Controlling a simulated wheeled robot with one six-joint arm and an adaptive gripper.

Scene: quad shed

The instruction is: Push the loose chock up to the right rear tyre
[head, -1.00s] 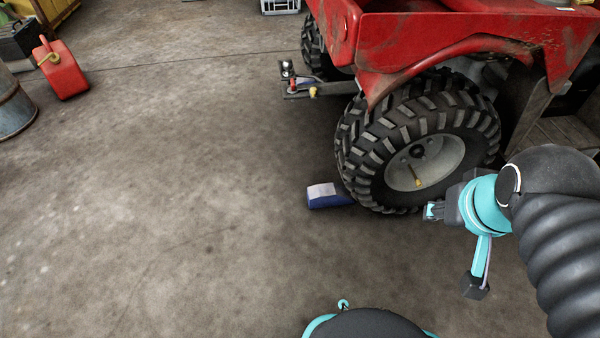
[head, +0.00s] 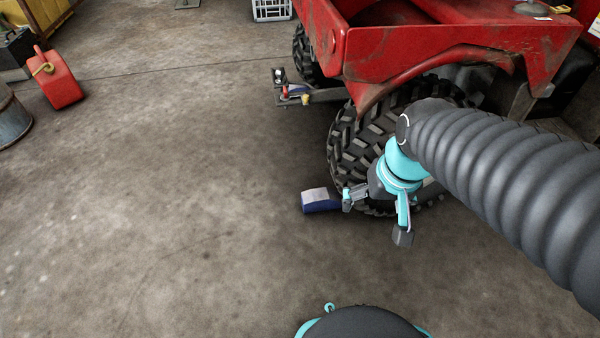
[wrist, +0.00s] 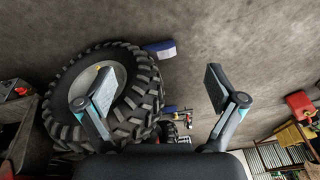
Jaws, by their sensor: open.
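The chock (head: 318,200) is a blue wedge with a pale grey face, lying on the concrete floor by the quad's near rear tyre (head: 349,150). In the wrist view the chock (wrist: 160,50) shows beyond my fingers, close to the edge of the knobbly tyre (wrist: 142,98). I cannot tell whether chock and tyre touch. My gripper (head: 350,197) is open and empty, in front of the tyre's lower part and overlapping the chock's right end in the head view. In the wrist view its fingers (wrist: 157,88) stand wide apart with nothing between the tips.
The rusty red quad body (head: 440,45) overhangs the tyre. A tow hitch (head: 310,96) sticks out left above the chock. A red fuel can (head: 58,80) and a drum (head: 10,120) stand far left. The floor left of the chock is clear.

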